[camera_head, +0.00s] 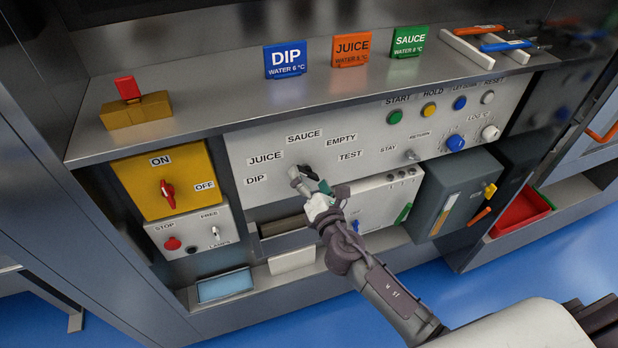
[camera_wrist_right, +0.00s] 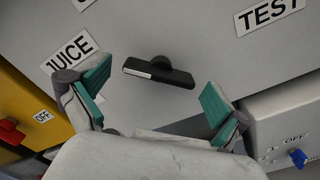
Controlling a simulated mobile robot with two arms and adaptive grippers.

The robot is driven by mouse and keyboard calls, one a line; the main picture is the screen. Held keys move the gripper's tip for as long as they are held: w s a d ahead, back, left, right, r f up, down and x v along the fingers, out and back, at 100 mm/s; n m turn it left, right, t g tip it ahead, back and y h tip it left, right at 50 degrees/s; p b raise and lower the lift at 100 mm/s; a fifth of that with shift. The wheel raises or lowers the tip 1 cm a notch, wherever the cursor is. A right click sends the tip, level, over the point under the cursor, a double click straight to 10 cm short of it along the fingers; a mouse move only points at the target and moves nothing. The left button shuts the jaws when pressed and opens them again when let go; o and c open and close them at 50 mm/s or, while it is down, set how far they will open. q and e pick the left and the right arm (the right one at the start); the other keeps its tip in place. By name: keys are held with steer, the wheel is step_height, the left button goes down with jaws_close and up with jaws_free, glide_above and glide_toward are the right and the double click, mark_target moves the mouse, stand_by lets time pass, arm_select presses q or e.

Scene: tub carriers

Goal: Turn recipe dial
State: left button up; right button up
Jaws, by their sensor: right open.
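The recipe dial is a black bar handle (camera_wrist_right: 158,72) on a short stem on the pale panel, with a white mark along its left end. In the wrist view it lies nearly level, tilted slightly down to the right. In the head view it (camera_head: 309,172) is partly hidden by my right gripper (camera_head: 312,184). The labels DIP, JUICE, SAUCE, EMPTY and TEST are set around it. My right gripper (camera_wrist_right: 156,92) is open, its teal pads to either side of the bar and apart from it. My left gripper is not in view.
A yellow switch box (camera_head: 165,180) with a red handle is on the left. A white box (camera_head: 378,205) juts out below the dial on the right, and a dark grey box (camera_head: 458,195) stands farther right. A steel shelf (camera_head: 220,95) with coloured signs runs above.

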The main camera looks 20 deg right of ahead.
steer(key=s, duration=1.2)
steer(key=shift+d, duration=0.2)
steer(key=s+d+f+m+g, duration=0.1)
steer(key=s+f+m+g, duration=0.25)
steer(key=f, duration=0.75)
steer(key=s+d+f+m+g+h, duration=0.1)
steer(key=s+d+f+m+g, duration=0.2)
steer(key=f, duration=0.7)
steer(key=s+f+m+g, duration=0.2)
steer(key=s+f+m, duration=0.15)
steer(key=f, duration=0.75)
steer(key=s+f+m+g, duration=0.2)
steer(key=s+f+m, duration=0.3)
steer(key=s, duration=0.4)
steer(key=s+d+f+m+g, duration=0.1)
steer(key=s+f+m+g, duration=0.2)
steer(key=s, duration=0.7)
steer(key=s+d+f+m+g, duration=0.1)
steer(key=s+f+m+g, duration=0.2)
steer(key=s+f+m, duration=0.4)
step_height(320, 180, down, 3)
steer(key=shift+s+f, duration=0.1)
steer(key=shift+s, duration=1.05)
